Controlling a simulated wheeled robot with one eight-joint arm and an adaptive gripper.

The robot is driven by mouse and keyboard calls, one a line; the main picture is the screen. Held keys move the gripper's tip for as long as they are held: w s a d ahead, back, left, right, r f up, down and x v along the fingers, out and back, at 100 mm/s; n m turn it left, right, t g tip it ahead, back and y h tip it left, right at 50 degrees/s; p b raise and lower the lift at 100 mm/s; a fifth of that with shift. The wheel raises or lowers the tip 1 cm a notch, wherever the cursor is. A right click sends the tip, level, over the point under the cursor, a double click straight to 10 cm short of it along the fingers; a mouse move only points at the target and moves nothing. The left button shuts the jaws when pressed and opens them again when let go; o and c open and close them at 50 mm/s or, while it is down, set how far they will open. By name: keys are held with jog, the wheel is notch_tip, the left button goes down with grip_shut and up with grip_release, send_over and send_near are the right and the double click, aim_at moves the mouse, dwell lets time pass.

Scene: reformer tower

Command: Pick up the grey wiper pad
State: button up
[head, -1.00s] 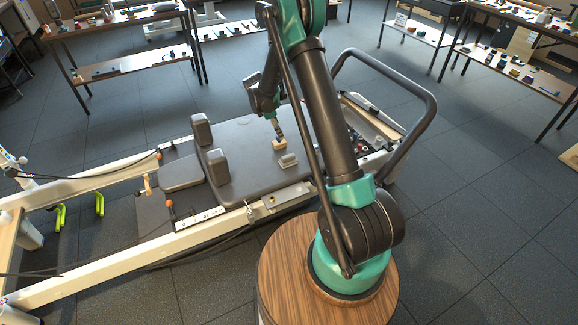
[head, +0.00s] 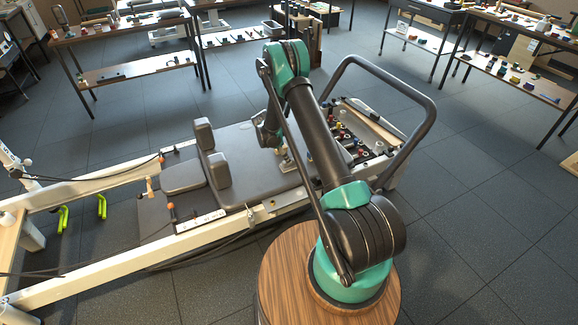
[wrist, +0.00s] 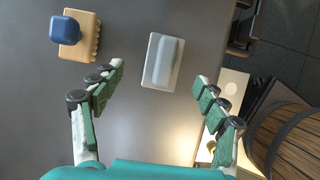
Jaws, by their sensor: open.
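The grey wiper pad (wrist: 153,74), a pale grey rectangle with a raised rounded handle, lies on the dark carriage (wrist: 205,28). It is in the upper middle of the wrist view, and in the head view it is small and partly hidden by my arm. My gripper (wrist: 158,72) is open and empty, with its green-padded fingers spread to the left and right of the pad in the picture. I see no contact. The height of the fingers above the carriage is hard to tell.
A tan ridged block (wrist: 84,47) with a blue knob (wrist: 65,30) lies left of the pad, near my left finger. Dark shoulder rests (head: 217,170) stand on the carriage. A tray (head: 350,137) of small parts and a curved black bar (head: 428,105) are to the right.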

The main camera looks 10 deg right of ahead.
jog(key=shift+s+d+x, duration=0.1)
jog(key=shift+s+x, duration=0.05)
jog(key=shift+x, duration=1.4)
jog(key=shift+s+d+x, duration=0.1)
jog(key=shift+d+x, duration=0.05)
jog(key=shift+x, duration=1.45)
jog(key=c, duration=1.3)
jog(key=shift+r, duration=0.1)
notch_tip(320, 180, up, 20)
jog(key=shift+f, duration=0.1)
